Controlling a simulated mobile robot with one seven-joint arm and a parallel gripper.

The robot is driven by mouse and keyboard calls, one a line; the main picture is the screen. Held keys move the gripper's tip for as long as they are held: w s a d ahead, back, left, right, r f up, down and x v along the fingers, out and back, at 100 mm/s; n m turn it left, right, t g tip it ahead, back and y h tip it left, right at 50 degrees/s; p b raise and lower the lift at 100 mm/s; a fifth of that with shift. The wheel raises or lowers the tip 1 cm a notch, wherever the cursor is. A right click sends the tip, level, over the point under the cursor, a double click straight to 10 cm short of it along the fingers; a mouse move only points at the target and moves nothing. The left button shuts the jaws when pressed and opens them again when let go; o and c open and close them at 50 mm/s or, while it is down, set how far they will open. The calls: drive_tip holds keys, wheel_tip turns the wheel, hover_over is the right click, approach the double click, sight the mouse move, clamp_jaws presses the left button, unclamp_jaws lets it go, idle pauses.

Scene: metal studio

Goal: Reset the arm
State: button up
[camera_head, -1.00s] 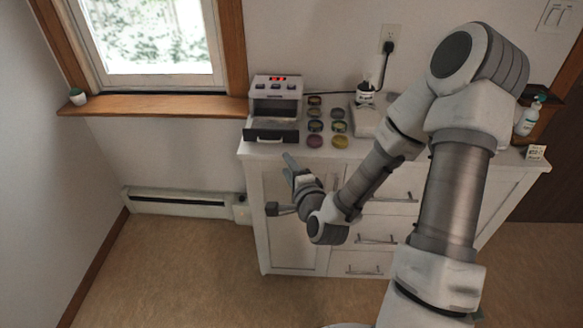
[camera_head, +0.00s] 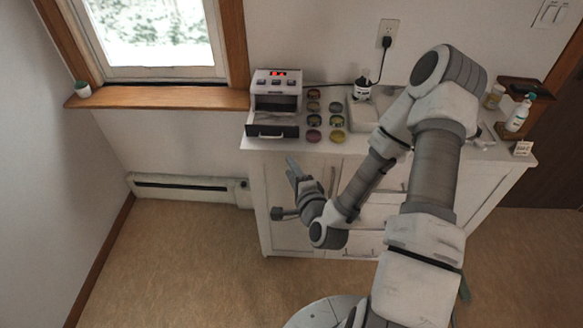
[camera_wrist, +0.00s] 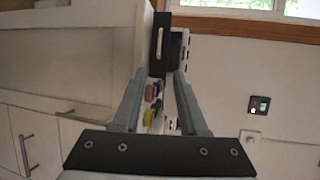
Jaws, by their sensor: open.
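My gripper (camera_head: 285,190) is open and empty, in front of the left side of the white cabinet and lower than its top. My arm is bent, running from the bottom right up to a high elbow and down to the gripper. In the wrist view the two grey fingers (camera_wrist: 158,100) stand apart with nothing held between them. The black drawer front of the small oven-like machine (camera_wrist: 160,42) and several coloured round tins show beyond the fingers.
The white cabinet (camera_head: 284,195) stands against the wall. On its top are the machine with an open drawer (camera_head: 271,131), several round tins (camera_head: 314,120) and a spray bottle (camera_head: 518,115). A baseboard heater (camera_head: 185,188) is left. The floor (camera_head: 160,260) at left is clear.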

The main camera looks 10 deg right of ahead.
idle(0.4)
drive_tip(key=s+d+r+n+g+h, duration=0.1)
drive_tip(key=s+r+n+g, duration=0.25)
drive_tip(key=r+n, duration=0.4)
drive_tip(key=s+d+r+n+g+h, duration=0.1)
drive_tip(key=s+r+n+g, duration=0.25)
drive_tip(key=r+n, duration=0.45)
drive_tip(key=s+a+r+n+g, duration=0.1)
drive_tip(key=s+r, duration=0.4)
drive_tip(key=s, duration=0.3)
drive_tip(key=s+a+r+n+g, duration=0.1)
drive_tip(key=s+r+g, duration=0.1)
drive_tip(key=s+r, duration=0.3)
drive_tip(key=s, duration=0.3)
drive_tip(key=shift+a+y, duration=0.2)
drive_tip(key=shift+y, duration=0.1)
drive_tip(key=shift+s+f+n, duration=0.1)
drive_tip(key=shift+n, duration=0.15)
